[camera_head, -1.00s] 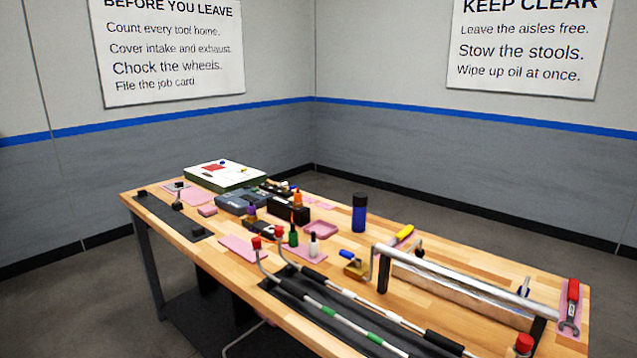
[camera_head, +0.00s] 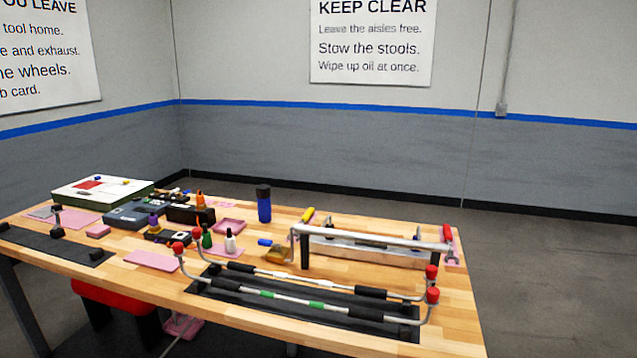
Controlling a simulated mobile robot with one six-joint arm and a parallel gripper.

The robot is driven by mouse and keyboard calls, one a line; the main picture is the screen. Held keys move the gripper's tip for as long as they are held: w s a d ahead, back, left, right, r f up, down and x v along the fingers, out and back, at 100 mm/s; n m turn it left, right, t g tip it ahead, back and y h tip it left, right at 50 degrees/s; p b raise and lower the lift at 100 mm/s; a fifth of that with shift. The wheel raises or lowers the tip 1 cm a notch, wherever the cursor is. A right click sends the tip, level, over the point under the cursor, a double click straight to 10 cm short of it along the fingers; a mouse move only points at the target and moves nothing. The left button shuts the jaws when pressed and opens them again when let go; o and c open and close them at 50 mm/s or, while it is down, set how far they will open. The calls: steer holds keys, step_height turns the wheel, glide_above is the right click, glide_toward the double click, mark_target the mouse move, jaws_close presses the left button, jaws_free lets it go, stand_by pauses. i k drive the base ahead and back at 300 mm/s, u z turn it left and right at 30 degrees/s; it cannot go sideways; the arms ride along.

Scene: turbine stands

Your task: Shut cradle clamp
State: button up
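No part is clearly recognisable as a cradle clamp at this distance. On the wooden bench, a dark base strip (camera_head: 30,240) at the left carries small black blocks (camera_head: 57,232). At the front right, a front tube (camera_head: 330,307) and a rear tube (camera_head: 305,279), with bent ends and red caps, rest over a dark mat (camera_head: 398,330). They have black sleeves, and the front one has green bands. Behind them a silver bar (camera_head: 375,240) spans between dark posts (camera_head: 304,252). Whether any clamp is open or shut is too small to tell. My gripper is out of view.
A red stool (camera_head: 108,295) stands at the front left. Floor right of the bench is clear.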

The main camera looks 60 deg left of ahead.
mark_target(54, 208)
steer(key=u, duration=0.2)
steer(key=i, duration=1.8)
steer(key=u, duration=0.85)
steer(key=i, duration=1.6)
steer(key=u, duration=0.6)
steer(key=i, duration=1.5)
steer(key=u, duration=0.65)
steer(key=i, duration=1.7)
steer(key=u, duration=1.1)
steer(key=i, duration=1.3)
steer(key=u, duration=1.95)
steer(key=i, duration=1.7)
steer(key=u, duration=0.65)
